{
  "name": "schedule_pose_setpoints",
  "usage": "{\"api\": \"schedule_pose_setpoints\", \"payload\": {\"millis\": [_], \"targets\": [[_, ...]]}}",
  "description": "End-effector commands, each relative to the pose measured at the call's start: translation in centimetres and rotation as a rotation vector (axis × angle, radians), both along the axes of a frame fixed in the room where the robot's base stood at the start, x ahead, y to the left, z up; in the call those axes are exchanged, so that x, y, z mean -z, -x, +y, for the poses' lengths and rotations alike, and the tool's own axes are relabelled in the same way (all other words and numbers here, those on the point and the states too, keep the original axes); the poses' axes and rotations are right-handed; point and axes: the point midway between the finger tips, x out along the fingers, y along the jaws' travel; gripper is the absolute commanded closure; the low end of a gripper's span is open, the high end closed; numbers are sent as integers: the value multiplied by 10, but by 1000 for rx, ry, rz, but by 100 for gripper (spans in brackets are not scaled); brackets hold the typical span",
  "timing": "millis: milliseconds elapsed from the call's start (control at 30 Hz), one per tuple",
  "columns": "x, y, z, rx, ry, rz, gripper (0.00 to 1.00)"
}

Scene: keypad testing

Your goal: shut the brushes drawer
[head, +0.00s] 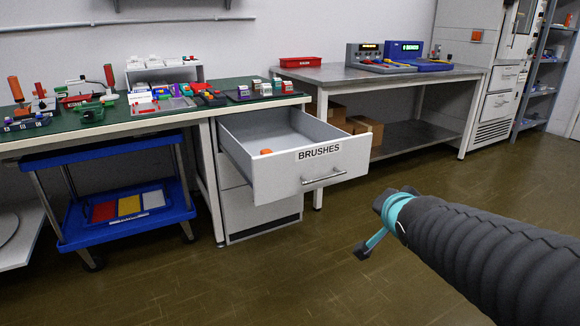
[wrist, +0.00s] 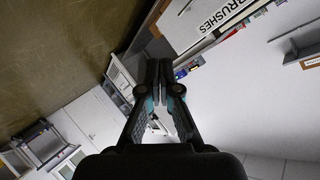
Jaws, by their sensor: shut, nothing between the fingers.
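The brushes drawer (head: 278,183) is pulled well out of its white cabinet under the green-topped bench. Its front has a BRUSHES label (head: 318,152) and a metal bar handle (head: 324,176). A small orange item (head: 266,151) lies inside. My gripper (head: 388,205) is in front and to the right of the drawer front, apart from it in the head view.
The green bench (head: 130,118) holds tools and keypads. A blue cart (head: 125,222) stands below it. A metal table (head: 385,75) with boxes on and under it stands behind the drawer, to the right. The brown floor (head: 250,285) in front is clear.

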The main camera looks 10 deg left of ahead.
Motion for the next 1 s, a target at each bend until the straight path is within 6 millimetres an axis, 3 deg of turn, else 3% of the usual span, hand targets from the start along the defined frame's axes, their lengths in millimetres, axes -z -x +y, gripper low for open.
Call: {"api": "schedule_pose_setpoints", "payload": {"millis": [100, 300, 433, 600, 767, 1000], "targets": [[7, -50, 32, -26, -208, -107, 100], [14, -103, 93, -146, -599, -192, 100], [21, -117, 125, -227, -798, -181, 100], [24, -123, 146, -287, -936, -154, 100], [24, -131, 154, -300, -964, -147, 100], [25, -162, 176, -299, -961, -147, 100]]}}
